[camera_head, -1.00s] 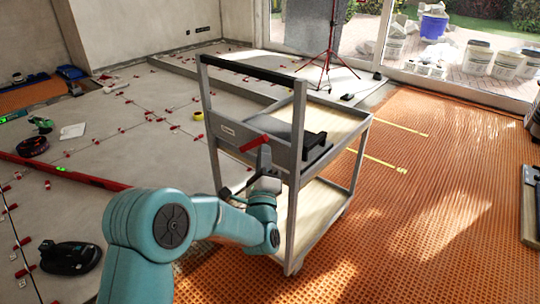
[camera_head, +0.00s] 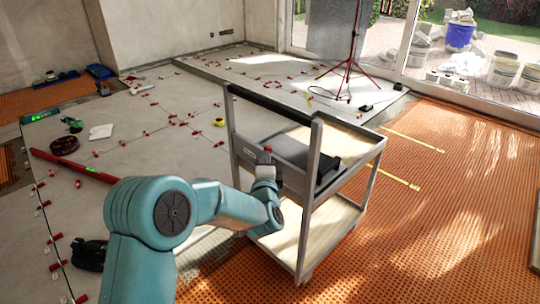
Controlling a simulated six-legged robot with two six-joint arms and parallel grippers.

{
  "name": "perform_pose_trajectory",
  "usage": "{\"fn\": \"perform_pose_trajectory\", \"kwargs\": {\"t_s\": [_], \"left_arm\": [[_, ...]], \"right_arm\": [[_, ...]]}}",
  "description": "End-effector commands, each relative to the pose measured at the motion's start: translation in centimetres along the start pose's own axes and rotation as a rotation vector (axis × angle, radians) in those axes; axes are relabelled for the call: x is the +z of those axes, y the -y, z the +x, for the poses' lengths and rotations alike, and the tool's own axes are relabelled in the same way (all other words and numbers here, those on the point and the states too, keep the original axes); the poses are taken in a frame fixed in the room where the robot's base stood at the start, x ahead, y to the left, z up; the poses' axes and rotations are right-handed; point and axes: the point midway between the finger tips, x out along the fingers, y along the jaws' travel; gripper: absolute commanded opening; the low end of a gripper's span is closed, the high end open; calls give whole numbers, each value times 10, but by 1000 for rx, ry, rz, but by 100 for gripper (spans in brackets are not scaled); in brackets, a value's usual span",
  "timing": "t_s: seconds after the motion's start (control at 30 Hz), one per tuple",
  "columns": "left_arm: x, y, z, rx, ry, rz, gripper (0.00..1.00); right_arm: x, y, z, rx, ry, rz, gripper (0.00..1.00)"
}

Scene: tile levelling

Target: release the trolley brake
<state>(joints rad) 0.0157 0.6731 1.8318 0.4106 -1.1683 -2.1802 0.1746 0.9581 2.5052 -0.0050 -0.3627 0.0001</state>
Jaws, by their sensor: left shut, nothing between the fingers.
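The trolley (camera_head: 234,133) is a grey metal frame with a black push handle (camera_head: 262,100) and two light wooden shelves. It stands on the orange mat, right of the tiled floor. A small red part, which looks like the brake lever (camera_head: 267,149), shows at the near end panel below the handle. My left arm reaches in from the lower left. My left gripper (camera_head: 265,163) is shut and empty at this panel, just below the red part. Whether it touches the red part I cannot tell. The lever's lower portion is hidden by the gripper. My right gripper is out of view.
A black case-like object (camera_head: 318,158) lies on the trolley's top shelf. The orange mat (camera_head: 440,220) is largely open on the right. Tiles with red levelling clips, a long red level (camera_head: 75,166) and a red tripod (camera_head: 349,65) stand or lie around.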

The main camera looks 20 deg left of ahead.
Motion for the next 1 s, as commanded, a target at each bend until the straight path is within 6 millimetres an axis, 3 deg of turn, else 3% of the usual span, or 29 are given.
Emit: {"fn": "perform_pose_trajectory", "kwargs": {"t_s": [0.03, 0.3, 1.0], "left_arm": [[2, 6, 2, 15, 1, -14, 0], [6, 4, 6, 70, 0, -69, 0], [7, 3, 7, 80, 0, -79, 0]], "right_arm": [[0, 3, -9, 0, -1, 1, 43], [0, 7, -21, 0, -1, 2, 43], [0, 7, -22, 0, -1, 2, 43]]}}
